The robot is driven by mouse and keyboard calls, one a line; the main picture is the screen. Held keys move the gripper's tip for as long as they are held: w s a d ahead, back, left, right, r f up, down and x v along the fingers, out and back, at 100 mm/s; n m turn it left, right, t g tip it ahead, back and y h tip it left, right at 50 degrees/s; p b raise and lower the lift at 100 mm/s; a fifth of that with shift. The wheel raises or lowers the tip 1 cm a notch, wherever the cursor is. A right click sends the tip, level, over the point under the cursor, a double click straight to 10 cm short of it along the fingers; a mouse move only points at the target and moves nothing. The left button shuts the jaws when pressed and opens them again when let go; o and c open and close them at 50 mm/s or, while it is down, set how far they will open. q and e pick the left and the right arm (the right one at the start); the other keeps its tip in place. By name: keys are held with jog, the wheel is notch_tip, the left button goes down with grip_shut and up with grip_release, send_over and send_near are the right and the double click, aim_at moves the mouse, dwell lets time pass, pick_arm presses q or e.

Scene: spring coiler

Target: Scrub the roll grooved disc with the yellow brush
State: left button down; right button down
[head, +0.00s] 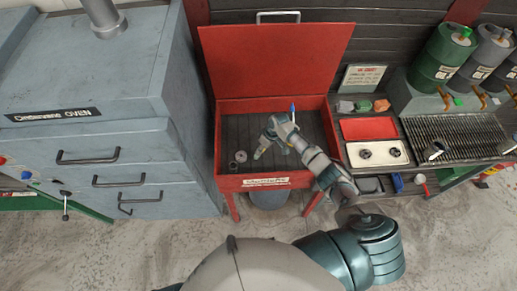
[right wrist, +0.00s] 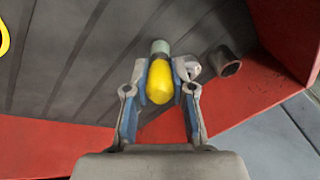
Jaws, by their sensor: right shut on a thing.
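My right gripper (right wrist: 160,85) is shut on the yellow brush (right wrist: 159,82), which has a rounded yellow body and a grey-green end pointing away. A small pale, pinkish disc (head: 233,166), perhaps the grooved disc, lies near the box's front left corner, apart from the gripper. My left gripper is not in view.
A dark ring-like part (head: 240,156) lies beside the pale disc. The red box (head: 268,105) has raised walls and an open lid. A blue-handled item (head: 292,112) stands at its back. A grey oven (head: 100,140) is at left, a parts bench (head: 395,130) at right.

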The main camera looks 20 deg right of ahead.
jog(key=shift+w+a+f+b, duration=0.15)
jog(key=shift+w+a, duration=0.1)
jog(key=shift+a, duration=0.55)
jog(key=shift+w+a+f+b, duration=0.1)
jog(key=shift+w+a+b, duration=0.1)
jog(key=shift+a, duration=0.6)
jog(key=shift+s+d+f+p, duration=0.1)
jog(key=shift+s+d+p, duration=0.15)
jog(key=shift+d, duration=0.55)
jog(key=shift+s+d+f+p, duration=0.1)
jog(key=shift+s+d+p, duration=0.1)
jog(key=shift+d, duration=0.55)
jog(key=shift+w+a+f, duration=0.1)
jog(key=shift+w+a, duration=0.05)
jog(key=shift+a, duration=0.65)
jog(key=shift+w+a, duration=0.15)
jog(key=shift+a, duration=0.6)
notch_tip(320, 180, up, 7)
jog(key=shift+w, duration=0.15)
